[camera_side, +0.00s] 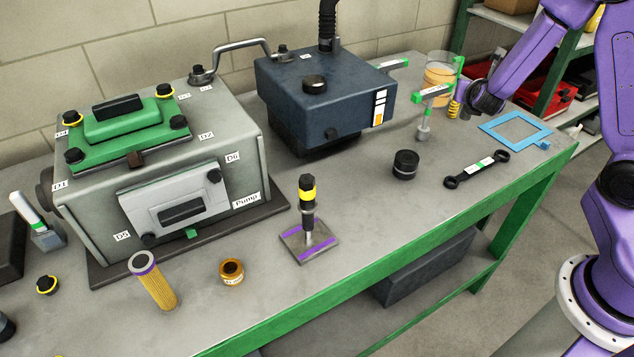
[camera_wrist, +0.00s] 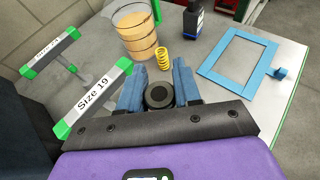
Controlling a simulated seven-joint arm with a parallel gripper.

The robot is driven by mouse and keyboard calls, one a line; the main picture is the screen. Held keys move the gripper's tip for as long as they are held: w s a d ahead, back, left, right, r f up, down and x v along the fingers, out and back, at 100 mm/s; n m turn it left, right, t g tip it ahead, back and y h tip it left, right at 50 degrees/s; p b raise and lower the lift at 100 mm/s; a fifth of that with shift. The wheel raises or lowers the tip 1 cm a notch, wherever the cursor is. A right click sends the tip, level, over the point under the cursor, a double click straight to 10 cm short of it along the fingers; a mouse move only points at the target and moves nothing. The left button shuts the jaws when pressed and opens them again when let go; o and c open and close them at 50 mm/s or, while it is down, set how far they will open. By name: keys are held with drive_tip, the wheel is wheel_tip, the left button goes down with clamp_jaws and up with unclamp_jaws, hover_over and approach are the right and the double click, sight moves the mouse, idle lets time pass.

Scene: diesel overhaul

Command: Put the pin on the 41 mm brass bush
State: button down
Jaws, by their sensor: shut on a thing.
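My gripper (camera_wrist: 159,97) is at the right end of the bench, its blue fingers shut on a dark round part (camera_wrist: 159,94). The part shows end-on with a paler, recessed-looking centre; it seems to be the pin, and its length is hidden. In the side view my gripper (camera_side: 483,98) is beside the yellow spring, and its fingertips and the held part cannot be made out. A short brass-coloured ring with a dark hole (camera_side: 231,279), apparently the bush, stands near the bench's front edge, far left of my gripper. Its size cannot be read.
A "Size 19" stand (camera_wrist: 92,101), yellow spring (camera_wrist: 162,57), tan container (camera_wrist: 137,34) and blue frame (camera_wrist: 237,59) surround my gripper. A black cap (camera_side: 405,165), wrench (camera_side: 476,169), plate with upright post (camera_side: 309,244) and yellow filter (camera_side: 154,282) stand along the bench. The grey pump housing (camera_side: 90,210) is behind.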

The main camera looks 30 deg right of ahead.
wheel_tip(320, 180, up, 12)
drive_tip(key=w+a+n+t+y, duration=0.2)
drive_tip(key=a+n+t+y, duration=0.3)
drive_tip(key=a, duration=2.1)
drive_tip(key=s+a+n+g+y, duration=0.1)
drive_tip(key=s+a+n+y, duration=0.2)
drive_tip(key=s+a, duration=0.5)
drive_tip(key=s+a+n+y, duration=0.3)
drive_tip(key=a+y, duration=0.1)
drive_tip(key=a, duration=0.8)
drive_tip(key=s+a+n+g+y, duration=0.1)
drive_tip(key=s+a+n+y, duration=0.2)
drive_tip(key=s+a, duration=0.45)
hover_over(223, 262)
drive_tip(key=shift+f, duration=9.25)
